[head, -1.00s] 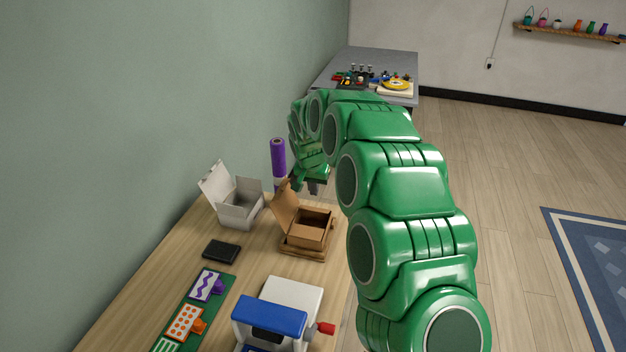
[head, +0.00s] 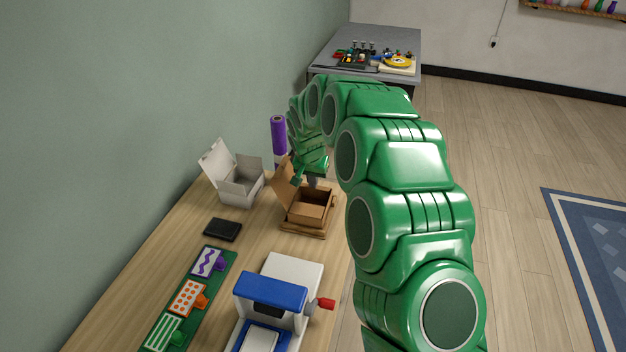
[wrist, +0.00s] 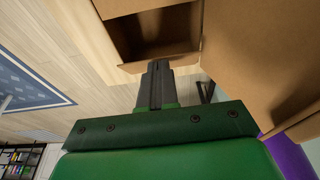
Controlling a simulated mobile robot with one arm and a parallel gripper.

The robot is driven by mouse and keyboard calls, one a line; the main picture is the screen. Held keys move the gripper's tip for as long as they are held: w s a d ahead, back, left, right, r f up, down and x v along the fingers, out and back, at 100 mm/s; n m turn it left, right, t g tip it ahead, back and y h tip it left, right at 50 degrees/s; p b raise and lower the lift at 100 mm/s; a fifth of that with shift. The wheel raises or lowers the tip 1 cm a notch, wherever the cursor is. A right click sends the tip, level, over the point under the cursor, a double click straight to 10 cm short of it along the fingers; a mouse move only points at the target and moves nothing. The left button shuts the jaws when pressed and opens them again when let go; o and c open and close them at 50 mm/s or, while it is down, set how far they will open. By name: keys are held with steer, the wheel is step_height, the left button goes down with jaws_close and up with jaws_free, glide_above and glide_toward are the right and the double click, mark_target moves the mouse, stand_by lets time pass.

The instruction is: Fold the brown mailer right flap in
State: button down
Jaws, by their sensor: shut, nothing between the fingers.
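The brown mailer (head: 307,214) sits on the wooden bench with its lid (head: 281,183) standing up on the left and its box open. In the wrist view the lid (wrist: 265,55) fills the upper right, and the open box shows at the top. A narrow cardboard flap (wrist: 128,67) sticks out from the box's near edge there. My gripper (head: 313,183) is at the far side of the mailer. Its fingers (wrist: 158,66) are shut and empty, with tips close to or against that flap; contact is unclear. My arm may hide part of the mailer's far side.
An open white box (head: 240,187) stands left of the mailer, with a purple roll (head: 279,135) behind. A black pad (head: 222,230), a green strip with patterned cards (head: 210,262) and a blue-and-white machine (head: 270,303) are nearer. Bare wood lies between them.

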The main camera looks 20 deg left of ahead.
steer(key=shift+s+d+f+t, duration=0.1)
steer(key=shift+s+f+t, duration=0.35)
steer(key=shift+t, duration=0.55)
stand_by(0.4)
steer(key=shift+s+f+t, duration=0.3)
steer(key=shift+s+t, duration=0.05)
steer(key=shift+t, duration=0.25)
steer(key=shift+f+t, duration=0.1)
steer(key=shift+t, duration=0.2)
steer(key=shift+s+f, duration=0.5)
steer(key=shift+f, duration=0.2)
steer(key=shift+r, duration=0.2)
stand_by(0.5)
